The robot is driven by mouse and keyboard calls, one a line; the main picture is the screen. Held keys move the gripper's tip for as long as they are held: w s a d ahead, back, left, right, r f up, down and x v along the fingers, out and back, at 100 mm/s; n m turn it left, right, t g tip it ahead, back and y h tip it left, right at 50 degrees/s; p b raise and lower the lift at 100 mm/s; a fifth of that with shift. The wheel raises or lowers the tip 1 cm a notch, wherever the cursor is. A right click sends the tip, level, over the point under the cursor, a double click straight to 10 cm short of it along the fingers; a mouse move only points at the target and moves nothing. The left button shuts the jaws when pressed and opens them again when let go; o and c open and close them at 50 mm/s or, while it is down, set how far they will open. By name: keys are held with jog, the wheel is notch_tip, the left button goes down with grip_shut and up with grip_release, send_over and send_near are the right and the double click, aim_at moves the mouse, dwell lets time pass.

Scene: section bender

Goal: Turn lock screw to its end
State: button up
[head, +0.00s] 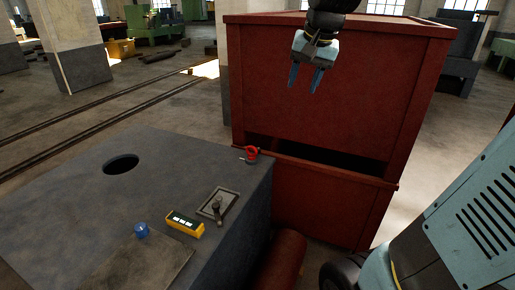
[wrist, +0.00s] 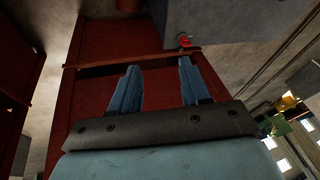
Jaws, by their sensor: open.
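My gripper (head: 304,86) is open and empty, held high in front of the red cabinet with its blue fingers pointing down. It also shows in the wrist view (wrist: 160,67). A small red part with a thin pale pin (head: 251,154) sits on the far right corner of the grey machine top (head: 70,205), below and left of my gripper. It also shows in the wrist view (wrist: 185,42), beyond the right fingertip. A blue knob (head: 142,230) stands near the front of the top. I cannot tell for sure which is the lock screw.
A yellow control box (head: 184,224) and a dark lever on a square plate (head: 216,209) are on the machine top, which has a round hole (head: 121,164). The tall red cabinet (head: 325,90) stands close behind. A red cylinder (head: 282,262) lies beside the machine.

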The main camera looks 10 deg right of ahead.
jog(key=s+f+n, duration=0.1)
jog(key=s+n, duration=0.2)
jog(key=s, duration=0.4)
jog(key=w+a+n+h, duration=0.15)
jog(key=w+n, duration=0.45)
jog(key=w, duration=1)
jog(key=w+f+n+g, duration=0.15)
jog(key=w+f, duration=0.35)
jog(key=w, duration=0.5)
jog(key=w+f+n+g, duration=0.1)
jog(key=w+f+n, duration=0.1)
jog(key=w+f, duration=0.55)
jog(key=w+f+n+g, duration=0.15)
jog(key=w+f, duration=0.25)
jog(key=w, duration=0.8)
jog(key=w+f, duration=0.3)
jog(key=f, duration=0.7)
jog(key=w+f+n, duration=0.1)
jog(key=w+f, duration=0.2)
jog(key=f, duration=0.7)
jog(key=w+f+n, duration=0.1)
jog(key=w+f, duration=0.2)
jog(key=f, duration=0.8)
jog(key=shift+y, duration=0.35)
jog(key=c, duration=0.8)
